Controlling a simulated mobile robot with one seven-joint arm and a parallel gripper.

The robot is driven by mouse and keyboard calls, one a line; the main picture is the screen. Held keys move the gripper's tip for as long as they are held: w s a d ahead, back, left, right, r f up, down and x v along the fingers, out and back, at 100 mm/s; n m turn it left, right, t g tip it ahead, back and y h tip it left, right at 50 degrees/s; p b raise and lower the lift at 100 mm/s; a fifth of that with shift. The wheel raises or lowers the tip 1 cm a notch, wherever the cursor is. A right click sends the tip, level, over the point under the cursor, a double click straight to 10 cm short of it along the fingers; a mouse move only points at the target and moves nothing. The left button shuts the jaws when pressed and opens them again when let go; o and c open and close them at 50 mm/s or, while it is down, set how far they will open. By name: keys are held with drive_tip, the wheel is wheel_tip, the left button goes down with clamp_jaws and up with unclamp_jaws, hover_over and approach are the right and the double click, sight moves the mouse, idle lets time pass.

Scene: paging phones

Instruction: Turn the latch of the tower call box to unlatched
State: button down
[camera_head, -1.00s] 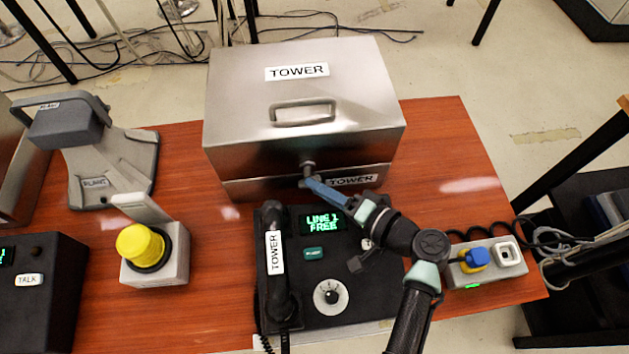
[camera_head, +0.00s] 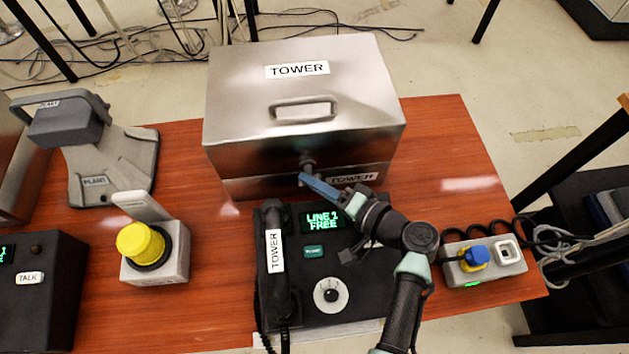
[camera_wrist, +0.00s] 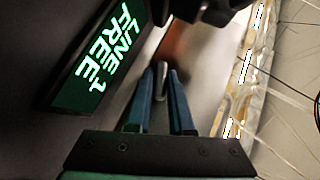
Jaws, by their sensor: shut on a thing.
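The tower call box (camera_head: 240,130) is a closed silver metal box with a handle and a TOWER label on its lid. Its latch (camera_head: 307,165) is a small dark metal knob with a lever on the front face. My gripper (camera_head: 304,180) reaches the front of the box from the right, its blue fingers at the latch. In the wrist view my gripper (camera_wrist: 162,85) has its two blue fingers closed on the grey latch lever (camera_wrist: 160,72). The fingers hide part of the lever, so its exact angle is hard to tell.
A black TOWER phone (camera_head: 345,298) with a handset and a lit LINE 1 FREE display stands just below my arm. A yellow button box (camera_head: 172,262) and a grey PLANT stand (camera_head: 120,165) are to the left. A power strip (camera_head: 485,265) lies right.

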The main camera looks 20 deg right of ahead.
drive_tip(key=shift+m+t+y+b, duration=0.4)
drive_tip(key=shift+b, duration=0.4)
drive_tip(key=c, duration=1.1)
unclamp_jaws()
drive_tip(key=b+v, duration=0.1)
drive_tip(key=v, duration=1.2)
